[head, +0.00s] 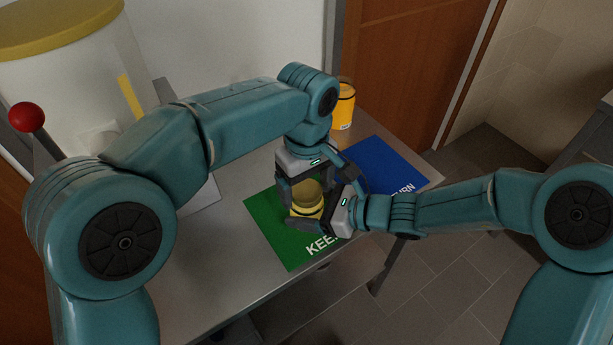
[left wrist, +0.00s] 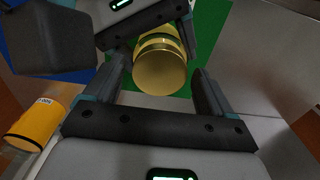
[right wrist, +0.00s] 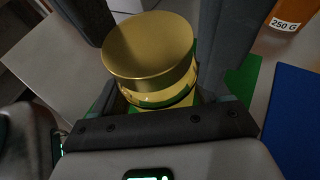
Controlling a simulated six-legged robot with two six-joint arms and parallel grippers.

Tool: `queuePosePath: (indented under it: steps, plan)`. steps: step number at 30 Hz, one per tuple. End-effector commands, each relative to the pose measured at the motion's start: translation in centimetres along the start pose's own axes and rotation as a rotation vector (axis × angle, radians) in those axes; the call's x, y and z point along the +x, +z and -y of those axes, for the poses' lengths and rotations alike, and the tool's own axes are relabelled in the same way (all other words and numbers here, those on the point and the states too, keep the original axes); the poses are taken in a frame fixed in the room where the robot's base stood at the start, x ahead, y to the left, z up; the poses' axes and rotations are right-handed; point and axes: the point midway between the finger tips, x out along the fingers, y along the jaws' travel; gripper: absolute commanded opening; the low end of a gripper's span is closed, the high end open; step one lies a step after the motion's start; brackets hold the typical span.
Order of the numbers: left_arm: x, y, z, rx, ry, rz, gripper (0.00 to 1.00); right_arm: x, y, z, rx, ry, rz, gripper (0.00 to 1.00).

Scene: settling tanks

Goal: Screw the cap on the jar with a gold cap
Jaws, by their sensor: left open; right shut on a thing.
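The jar with a gold cap (head: 306,208) stands on the green mat (head: 266,224) in the head view. Its gold cap (right wrist: 150,50) sits on top in the right wrist view, and it also shows in the left wrist view (left wrist: 160,70). My right gripper (head: 312,217) is shut on the jar from the right side, below the cap. My left gripper (head: 303,190) is open above the jar, its fingers pointing down to either side of the cap and apart from it in the left wrist view. Whether the cap is tight cannot be told.
A blue mat (head: 376,168) marked "RETURN" lies beside the green one. An orange-yellow jar (head: 343,106) stands at the table's back; its label shows in the right wrist view (right wrist: 285,22). A large white tank (head: 65,85) is at left. The table's front left (head: 190,265) is clear.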

Motion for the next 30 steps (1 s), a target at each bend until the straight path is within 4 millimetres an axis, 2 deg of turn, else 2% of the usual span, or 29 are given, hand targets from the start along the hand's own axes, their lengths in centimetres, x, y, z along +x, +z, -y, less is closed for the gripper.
queuePosePath:
  steps: [5,10,11,16,24,30]
  plan:
    - [0.00,-0.01,-0.01,0.000,0.000,0.000,0.84,-0.01,0.04,0.01,0.000,0.000,0.001,0.00]
    - [-0.02,-0.01,-0.01,0.000,0.000,0.000,0.32,-0.01,0.04,0.01,0.000,0.000,0.001,0.00]
    - [-0.02,-0.01,-0.01,0.000,0.000,0.000,0.26,-0.01,0.04,0.01,0.000,0.000,0.001,0.00]
    - [-0.03,-0.01,-0.01,0.015,0.000,0.000,0.26,-0.01,0.04,0.01,0.000,0.000,0.001,0.00]
    - [-0.02,-0.01,-0.02,0.294,0.000,0.000,0.26,-0.01,0.03,0.02,0.000,0.000,0.001,0.00]
    - [-0.02,-0.01,-0.02,0.301,0.000,0.000,0.26,-0.01,0.03,0.02,0.000,0.000,0.001,0.00]
